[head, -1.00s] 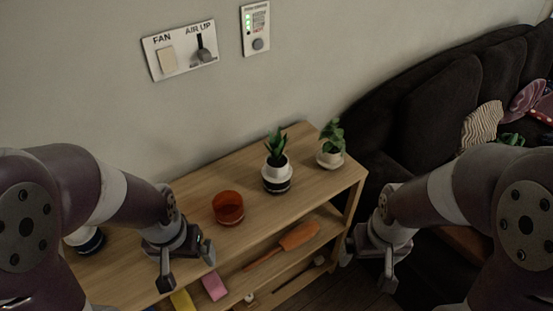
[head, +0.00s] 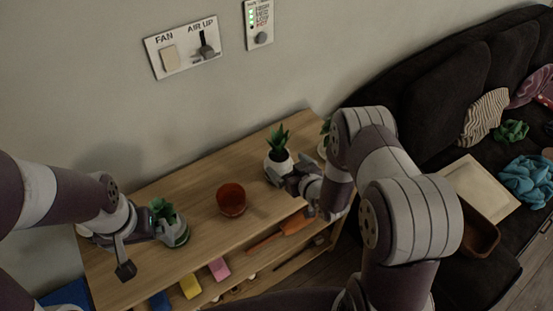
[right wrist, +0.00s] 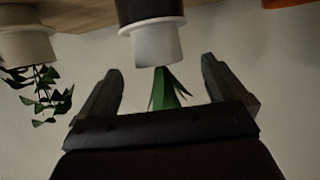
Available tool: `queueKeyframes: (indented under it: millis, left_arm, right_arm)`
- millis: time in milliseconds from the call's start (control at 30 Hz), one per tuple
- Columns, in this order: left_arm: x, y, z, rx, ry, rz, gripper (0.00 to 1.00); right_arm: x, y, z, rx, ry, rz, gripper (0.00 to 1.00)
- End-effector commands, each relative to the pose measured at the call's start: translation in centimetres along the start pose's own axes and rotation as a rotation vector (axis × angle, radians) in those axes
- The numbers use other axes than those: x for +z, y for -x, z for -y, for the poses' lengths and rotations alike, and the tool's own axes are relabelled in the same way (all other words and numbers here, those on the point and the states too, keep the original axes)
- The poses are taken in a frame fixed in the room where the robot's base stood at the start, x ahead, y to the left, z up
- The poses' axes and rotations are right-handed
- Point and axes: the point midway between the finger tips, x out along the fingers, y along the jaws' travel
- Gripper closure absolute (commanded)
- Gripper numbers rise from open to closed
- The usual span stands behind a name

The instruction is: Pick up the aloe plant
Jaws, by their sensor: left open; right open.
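A spiky green plant that looks like the aloe (head: 279,137) stands upright in a white and dark pot (head: 275,164) on the wooden shelf top. My right gripper (head: 291,186) is open beside the pot, on its near right side. In the right wrist view, which looks upside down, the white-rimmed pot (right wrist: 153,42) and the green leaves (right wrist: 168,90) lie in line with the gap between the open fingers (right wrist: 160,88); no grip shows. My left gripper (head: 138,246) is open at the shelf's left, close to another potted plant (head: 172,224). Contact there is unclear.
A reddish-brown bowl (head: 231,199) stands between the grippers on the shelf top (head: 215,168). Another plant (right wrist: 45,90) is beside the aloe, mostly hidden by my right arm in the head view. The wall (head: 90,130) is close behind. Lower shelves hold coloured items.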

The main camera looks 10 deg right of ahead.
Motion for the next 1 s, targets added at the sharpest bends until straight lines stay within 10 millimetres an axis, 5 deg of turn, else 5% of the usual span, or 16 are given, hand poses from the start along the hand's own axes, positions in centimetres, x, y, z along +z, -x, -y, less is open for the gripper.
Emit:
queueKeyframes:
  millis: [400,633,667,800,1000]
  left_arm:
    - [-0.2,1.4,0.0,0.0,0.0,0.0,0.0]
    - [-0.2,1.4,0.0,0.0,0.0,0.0,0.0]
    - [-0.2,1.4,0.0,0.0,0.0,0.0,0.0]
    - [-0.2,1.4,0.0,0.0,0.0,0.0,0.0]
    - [-0.2,1.4,0.0,0.0,0.0,0.0,0.0]
  right_arm:
    - [-0.7,-6.2,-0.3,0.0,0.0,0.002,0.02]
    - [-0.7,-6.6,-0.3,0.001,-0.001,0.002,0.02]
    - [-0.7,-6.6,-0.3,0.001,0.0,0.002,0.05]
    - [-0.7,-6.6,-0.3,0.001,-0.001,0.002,0.46]
    - [-0.8,-6.6,-0.4,0.001,0.0,0.0,0.46]
